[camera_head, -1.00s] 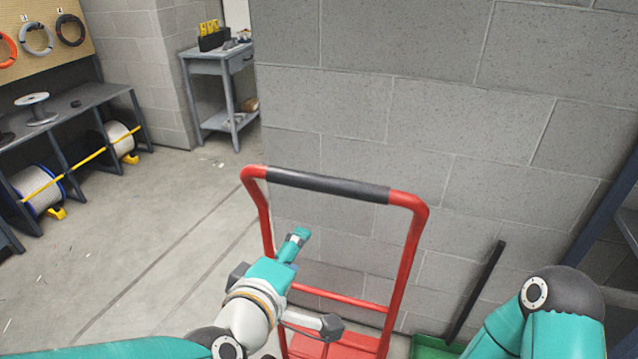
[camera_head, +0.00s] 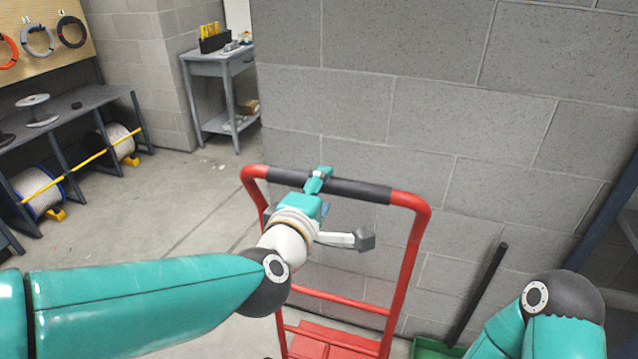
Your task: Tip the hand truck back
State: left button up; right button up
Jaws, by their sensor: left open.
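The red hand truck (camera_head: 406,265) stands upright in front of the block wall. Its top bar carries a black grip (camera_head: 355,189), and its red lower plate (camera_head: 335,342) shows at the bottom of the picture. My left gripper (camera_head: 320,178) is open at the black grip, left of its middle, and overlaps it in the picture. I cannot tell whether it touches the grip. My right arm (camera_head: 560,310) shows at the lower right; its gripper is out of the picture.
A grey block wall (camera_head: 420,90) rises close behind the hand truck. A green tray-like thing (camera_head: 432,348) with a dark upright bar (camera_head: 477,293) stands at its right. A bench (camera_head: 75,105) with cable reels is at the left. The floor between is clear.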

aim_at(324, 188)
pick_arm(q)
jog(key=shift+x, duration=1.9)
grip_shut()
